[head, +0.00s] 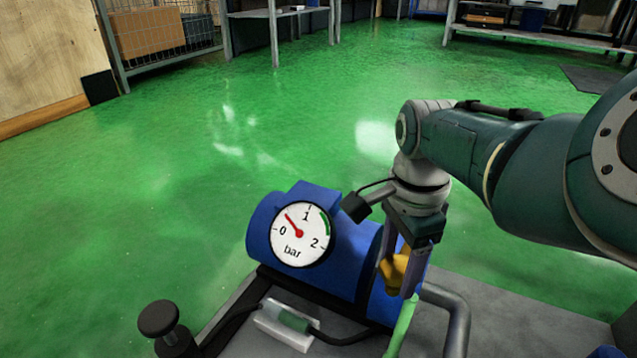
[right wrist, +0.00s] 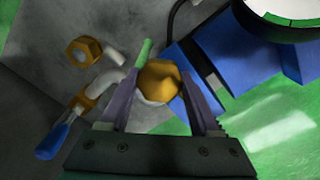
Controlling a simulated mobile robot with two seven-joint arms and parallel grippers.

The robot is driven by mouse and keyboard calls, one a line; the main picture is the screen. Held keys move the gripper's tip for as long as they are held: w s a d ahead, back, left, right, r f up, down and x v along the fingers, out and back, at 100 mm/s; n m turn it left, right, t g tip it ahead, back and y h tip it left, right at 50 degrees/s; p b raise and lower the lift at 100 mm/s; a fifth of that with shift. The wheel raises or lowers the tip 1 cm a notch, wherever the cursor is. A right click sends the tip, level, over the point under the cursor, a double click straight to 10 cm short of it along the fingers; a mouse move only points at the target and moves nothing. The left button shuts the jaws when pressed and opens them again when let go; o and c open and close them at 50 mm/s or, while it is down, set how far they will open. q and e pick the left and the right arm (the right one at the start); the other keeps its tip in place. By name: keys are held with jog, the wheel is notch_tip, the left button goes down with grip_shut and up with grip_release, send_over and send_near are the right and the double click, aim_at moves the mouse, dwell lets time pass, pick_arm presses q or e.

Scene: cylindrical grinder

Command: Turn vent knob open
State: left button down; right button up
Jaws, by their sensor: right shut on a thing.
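A yellow-brass knob (head: 394,269), which I take for the vent knob, sits beside the blue cylindrical body (head: 342,262). My right gripper (head: 399,278) comes down from above and is shut on this knob, one finger on each side. In the right wrist view the faceted knob (right wrist: 158,80) lies between the two purple-grey fingers. A round gauge (head: 299,233) marked in bar faces me, its red needle between 0 and 1. The knob's underside is hidden. My left gripper is out of view.
A pale green hose (head: 402,326) runs just below the right fingers. A grey pipe (head: 456,310) bends close on the right. The right wrist view shows a blue-handled valve (right wrist: 54,139) and a brass nut (right wrist: 84,51). A black round knob (head: 158,318) stands at front left.

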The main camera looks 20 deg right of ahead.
aim_at(398, 265)
jog(key=n+p, duration=0.1)
jog(key=n, duration=0.3)
jog(key=shift+n, duration=2.5)
jog(key=o, duration=1.4)
notch_tip(398, 265, up, 10)
jog(key=p, duration=1)
